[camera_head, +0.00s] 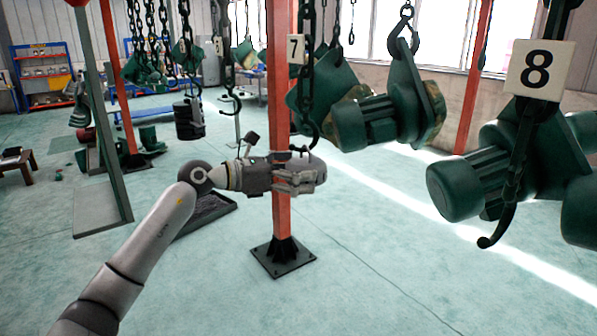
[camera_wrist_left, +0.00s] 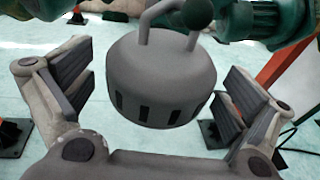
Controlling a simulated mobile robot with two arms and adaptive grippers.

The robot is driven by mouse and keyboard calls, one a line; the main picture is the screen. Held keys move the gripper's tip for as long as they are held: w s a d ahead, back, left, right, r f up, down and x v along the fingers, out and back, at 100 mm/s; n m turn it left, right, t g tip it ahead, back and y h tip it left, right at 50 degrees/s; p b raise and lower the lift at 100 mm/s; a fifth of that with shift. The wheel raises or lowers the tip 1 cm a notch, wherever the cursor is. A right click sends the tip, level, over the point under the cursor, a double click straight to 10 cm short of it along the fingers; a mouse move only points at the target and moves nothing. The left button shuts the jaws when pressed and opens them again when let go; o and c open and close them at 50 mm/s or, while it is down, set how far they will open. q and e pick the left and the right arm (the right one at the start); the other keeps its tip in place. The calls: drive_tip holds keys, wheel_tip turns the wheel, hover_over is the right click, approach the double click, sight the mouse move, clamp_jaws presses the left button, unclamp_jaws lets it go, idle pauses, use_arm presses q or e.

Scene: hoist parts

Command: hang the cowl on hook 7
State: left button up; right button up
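The cowl (camera_wrist_left: 160,85) is a grey dome with dark slots round its lower rim and a bent tube handle on top. In the head view its rounded grey end (camera_head: 316,170) shows just past my left gripper (camera_head: 298,176). In the left wrist view, my left gripper's padded fingers stand open on both sides of the cowl, with gaps between. A dark ball (camera_wrist_left: 197,13), apparently the hook's tip, overlaps the handle; I cannot tell whether the hook carries it. Hook 7 (camera_head: 312,134) hangs on a chain beside the number 7 sign (camera_head: 296,49), just above the gripper. My right gripper is out of view.
An orange post (camera_head: 281,215) stands close behind my left gripper. Green hoist parts (camera_head: 375,122) hang to the right of hook 7. Hook 8 (camera_head: 498,228) hangs at the right below its sign (camera_head: 540,69). A black tray (camera_head: 208,212) lies on the floor. The front floor is clear.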

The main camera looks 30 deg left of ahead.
use_arm(q)
drive_tip(key=shift+f, duration=0.1)
drive_tip(key=shift+s+a, duration=0.4)
drive_tip(key=shift+s, duration=0.1)
drive_tip(key=v, duration=1)
drive_tip(key=shift+s+a+r, duration=0.15)
drive_tip(key=shift+s+r, duration=0.05)
drive_tip(key=shift+s, duration=0.1)
